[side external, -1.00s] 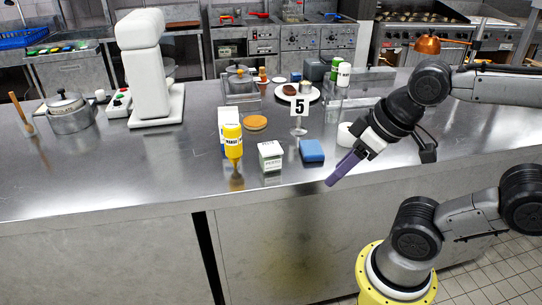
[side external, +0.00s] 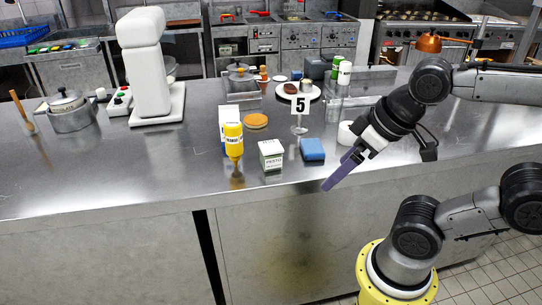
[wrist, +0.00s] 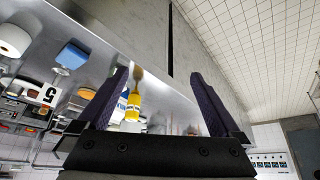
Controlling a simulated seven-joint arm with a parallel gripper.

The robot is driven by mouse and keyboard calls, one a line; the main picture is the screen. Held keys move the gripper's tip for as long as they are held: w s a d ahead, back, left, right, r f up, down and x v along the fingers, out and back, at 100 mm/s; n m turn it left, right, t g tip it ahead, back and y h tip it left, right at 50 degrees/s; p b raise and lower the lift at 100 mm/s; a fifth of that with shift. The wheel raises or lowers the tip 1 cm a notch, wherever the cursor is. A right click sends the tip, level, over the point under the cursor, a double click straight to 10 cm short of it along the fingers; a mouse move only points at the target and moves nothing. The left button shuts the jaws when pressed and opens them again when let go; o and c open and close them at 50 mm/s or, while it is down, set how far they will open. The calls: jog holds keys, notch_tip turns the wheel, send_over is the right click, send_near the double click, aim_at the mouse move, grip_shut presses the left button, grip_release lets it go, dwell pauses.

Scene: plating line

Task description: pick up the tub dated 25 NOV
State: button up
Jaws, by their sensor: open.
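A small square tub (side external: 271,154) with a pale, green-marked label stands near the counter's front edge. The label seems to read PESTO; I cannot read a date on it. My gripper (side external: 334,178) is to the right of the tub, beyond the blue sponge, with its purple fingers pointing down and left by the counter's front edge. In the wrist view my gripper (wrist: 160,80) has its two fingers wide apart with nothing held between them. I cannot make out the tub clearly in that view; the left finger may hide it.
A yellow bottle (side external: 233,141) stands left of the tub, and a blue sponge (side external: 312,149) lies right of it. Behind are a number 5 stand (side external: 300,105), a tan disc (side external: 254,121) and a plate (side external: 310,91). A white roll (side external: 347,133) stands near my wrist. The front-left counter is clear.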

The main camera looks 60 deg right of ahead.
jog(key=w+d+r+m+h, duration=0.1)
jog(key=w+d+r+m, duration=0.1)
jog(key=w+r+m, duration=0.35)
jog(key=m+g+h, duration=0.2)
jog(key=m, duration=0.1)
send_over(270, 147)
jog(key=s+a, duration=0.3)
notch_tip(270, 147, down, 6)
jog(key=shift+n, duration=0.25)
jog(key=x, duration=0.9)
jog(key=shift+s+f, duration=0.15)
jog(key=shift+f, duration=0.1)
jog(key=shift+d+x, duration=0.15)
jog(key=shift+x, duration=1.5)
jog(key=shift+d+x, duration=0.1)
jog(key=shift+x, duration=1.55)
jog(key=shift+s, duration=0.2)
jog(key=shift+c, duration=0.2)
